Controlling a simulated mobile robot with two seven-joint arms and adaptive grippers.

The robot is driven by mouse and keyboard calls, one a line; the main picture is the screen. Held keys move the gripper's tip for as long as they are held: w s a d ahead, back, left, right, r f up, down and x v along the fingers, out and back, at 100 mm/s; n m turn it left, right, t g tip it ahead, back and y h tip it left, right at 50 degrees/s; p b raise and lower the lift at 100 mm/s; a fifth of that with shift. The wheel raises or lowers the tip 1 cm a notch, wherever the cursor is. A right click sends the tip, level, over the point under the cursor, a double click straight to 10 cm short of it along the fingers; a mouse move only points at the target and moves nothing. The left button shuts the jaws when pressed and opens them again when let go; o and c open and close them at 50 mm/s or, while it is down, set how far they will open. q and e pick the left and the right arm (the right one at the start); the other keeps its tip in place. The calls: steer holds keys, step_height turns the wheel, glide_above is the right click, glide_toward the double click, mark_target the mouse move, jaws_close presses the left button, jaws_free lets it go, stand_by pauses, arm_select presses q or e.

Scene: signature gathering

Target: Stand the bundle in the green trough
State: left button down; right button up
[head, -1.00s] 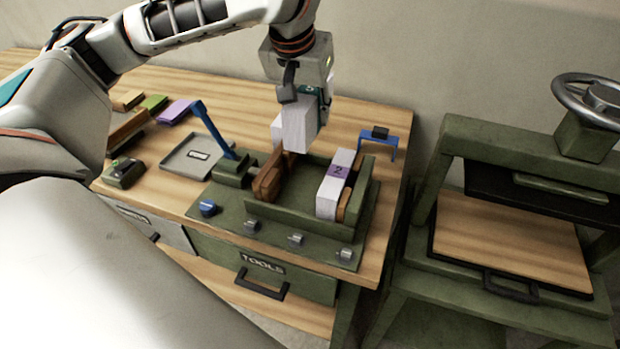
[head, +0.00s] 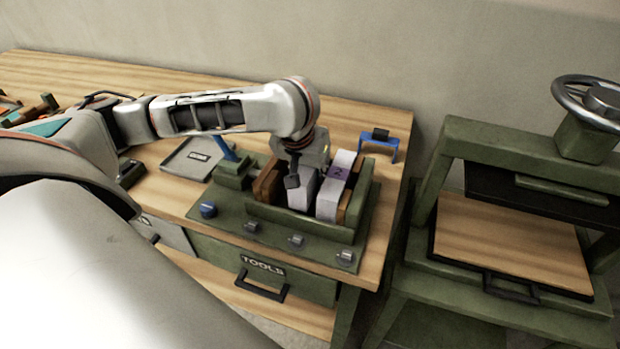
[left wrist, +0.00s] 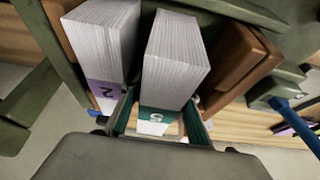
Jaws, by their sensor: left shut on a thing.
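My left gripper (head: 298,184) is shut on a white paper bundle (head: 302,192) with a teal band. It holds the bundle upright, with its lower part inside the green trough (head: 290,218). In the left wrist view the fingers grip the held bundle (left wrist: 175,60) at its banded end. A second white bundle (head: 333,188) with a purple band marked 2 stands in the trough just to its right, with a narrow gap between them. Whether the held bundle touches the trough floor is hidden. My right gripper is not in view.
A brown wooden block (head: 268,181) stands at the trough's left end, and another brown piece (head: 347,205) is beyond the purple-banded bundle. A blue lever (head: 224,150), a grey tray (head: 192,158) and a blue stand (head: 379,147) are nearby. A green press (head: 520,190) stands to the right.

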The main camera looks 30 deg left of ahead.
mark_target(302, 172)
arm_select(q)
steer(key=shift+f, duration=0.95)
steer(key=c, duration=1.8)
jaws_free()
steer(key=shift+f, duration=0.15)
steer(key=v, duration=1)
steer(key=shift+s+r, duration=0.1)
steer(key=shift+r, duration=0.3)
steer(key=shift+v, duration=0.75)
steer(key=shift+s, duration=0.1)
